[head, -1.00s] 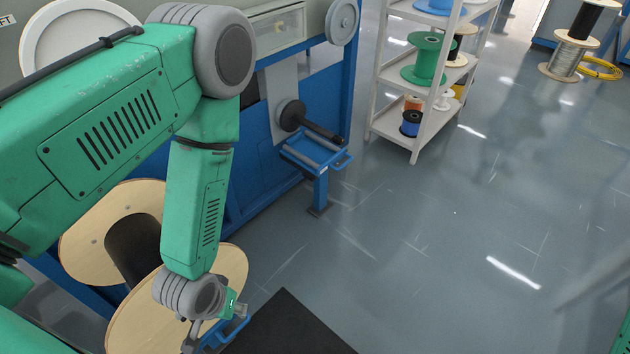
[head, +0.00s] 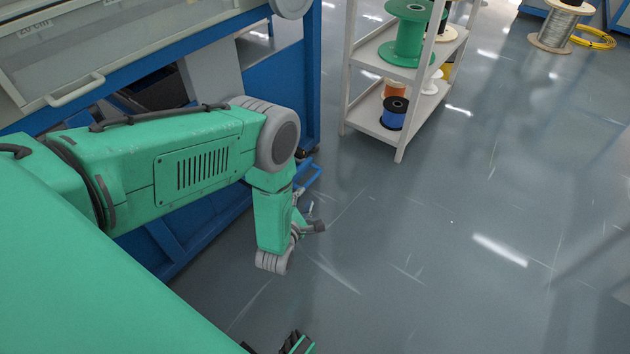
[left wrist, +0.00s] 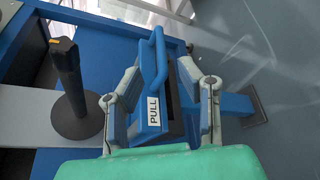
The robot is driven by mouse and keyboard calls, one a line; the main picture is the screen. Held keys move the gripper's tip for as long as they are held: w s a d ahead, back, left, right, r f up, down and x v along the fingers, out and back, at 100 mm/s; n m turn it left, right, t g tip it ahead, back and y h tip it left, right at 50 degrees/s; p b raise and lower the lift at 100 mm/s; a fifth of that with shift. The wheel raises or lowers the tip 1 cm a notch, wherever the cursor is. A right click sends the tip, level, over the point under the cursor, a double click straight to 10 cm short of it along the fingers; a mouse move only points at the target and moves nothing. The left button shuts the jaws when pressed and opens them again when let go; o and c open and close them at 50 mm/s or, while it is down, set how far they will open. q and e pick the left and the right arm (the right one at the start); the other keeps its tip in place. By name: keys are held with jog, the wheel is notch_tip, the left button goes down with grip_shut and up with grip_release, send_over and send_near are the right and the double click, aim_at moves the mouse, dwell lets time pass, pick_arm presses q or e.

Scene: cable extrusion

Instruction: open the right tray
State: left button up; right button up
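The blue tray (left wrist: 150,118) with a white PULL label shows in the left wrist view, with its tubular blue handle (left wrist: 161,45) rising at its outer end. My left gripper (left wrist: 160,72) is open, one finger on each side of the tray and handle. I cannot tell whether either finger touches them. In the head view, my left gripper (head: 311,217) hangs beside the blue machine, near a small visible part of the blue tray (head: 310,177). My arm hides most of the tray there.
A dark rod on a round base (left wrist: 75,95) stands left of the tray. The tray's post foot (left wrist: 250,106) is on the floor. A white shelf (head: 370,120) with a green spool (head: 408,40) and blue spool (head: 394,113) stands behind.

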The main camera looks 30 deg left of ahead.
aim_at(314, 176)
pick_arm(q)
jog(key=b+x, duration=0.1)
jog(key=x, duration=0.2)
jog(key=b+x, duration=0.2)
jog(key=x, duration=0.2)
jog(key=b+x, duration=0.1)
jog(key=x, duration=0.2)
jog(key=shift+a+f, duration=0.35)
jog(key=shift+f, duration=0.05)
jog(key=shift+w+b, duration=0.4)
jog(key=shift+w, duration=0.25)
jog(key=shift+a, duration=0.15)
grip_shut()
